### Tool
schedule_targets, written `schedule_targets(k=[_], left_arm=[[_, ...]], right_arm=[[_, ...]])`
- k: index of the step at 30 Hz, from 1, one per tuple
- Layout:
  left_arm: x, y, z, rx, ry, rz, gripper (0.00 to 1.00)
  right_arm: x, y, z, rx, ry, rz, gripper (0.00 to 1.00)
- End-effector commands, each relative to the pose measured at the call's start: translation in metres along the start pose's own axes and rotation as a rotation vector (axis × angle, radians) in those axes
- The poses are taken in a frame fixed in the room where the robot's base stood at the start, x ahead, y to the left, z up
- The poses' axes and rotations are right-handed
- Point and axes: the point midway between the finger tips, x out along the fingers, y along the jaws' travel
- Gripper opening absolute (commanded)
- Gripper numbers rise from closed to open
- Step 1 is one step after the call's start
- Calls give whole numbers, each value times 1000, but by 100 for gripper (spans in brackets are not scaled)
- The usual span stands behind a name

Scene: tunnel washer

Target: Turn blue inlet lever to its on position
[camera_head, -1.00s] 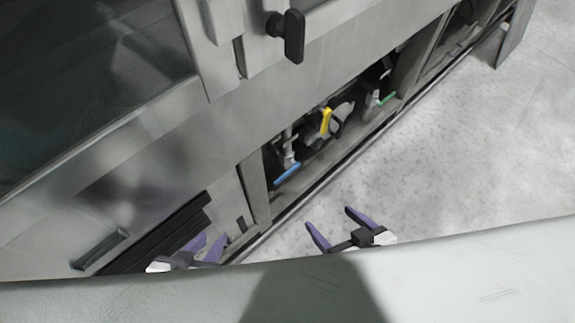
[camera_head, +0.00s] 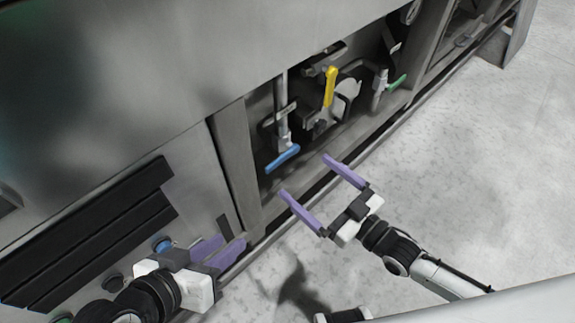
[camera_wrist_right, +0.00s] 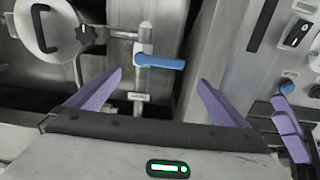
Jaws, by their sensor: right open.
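The blue inlet lever (camera_head: 282,158) sits at the bottom of a vertical pipe inside the open machine bay. It also shows in the right wrist view (camera_wrist_right: 160,62), lying roughly level and pointing right from its valve. My right gripper (camera_head: 305,175) is open and empty, its purple fingers pointing at the bay. In the right wrist view, the lever lies ahead, between the two fingertips (camera_wrist_right: 160,76), with no visible contact. My left gripper (camera_head: 234,248) is at the lower left beside the machine's front panel; its fingers overlap in view, so its opening is unclear.
A yellow lever (camera_head: 329,87) and a green lever (camera_head: 397,82) sit further right in the bay. A metal post (camera_head: 236,165) bounds the bay on the left. Black slats (camera_head: 95,235) are on the front panel. The floor (camera_head: 460,170) on the right is clear.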

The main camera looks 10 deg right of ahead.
Motion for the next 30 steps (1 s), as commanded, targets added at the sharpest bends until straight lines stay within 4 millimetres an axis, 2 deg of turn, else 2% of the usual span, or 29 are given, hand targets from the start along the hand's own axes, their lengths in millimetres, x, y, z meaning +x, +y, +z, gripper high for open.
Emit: schedule_targets(k=[6, 12, 17, 25, 30], left_arm=[[0, 8, -7, -15, 54, 35, 31], [-3, 14, -14, -26, 93, 61, 31], [-6, 17, -18, -30, 108, 72, 31], [-6, 18, -19, -31, 109, 73, 31], [-6, 18, -19, -30, 109, 73, 31]], right_arm=[[44, 0, 2, 1, 5, 0, 99], [72, 0, 2, 1, 1, 1, 99], [81, 0, 0, 1, 0, 0, 99], [82, -1, 0, 1, -1, 0, 99], [82, -1, 0, 1, -1, 0, 71]])
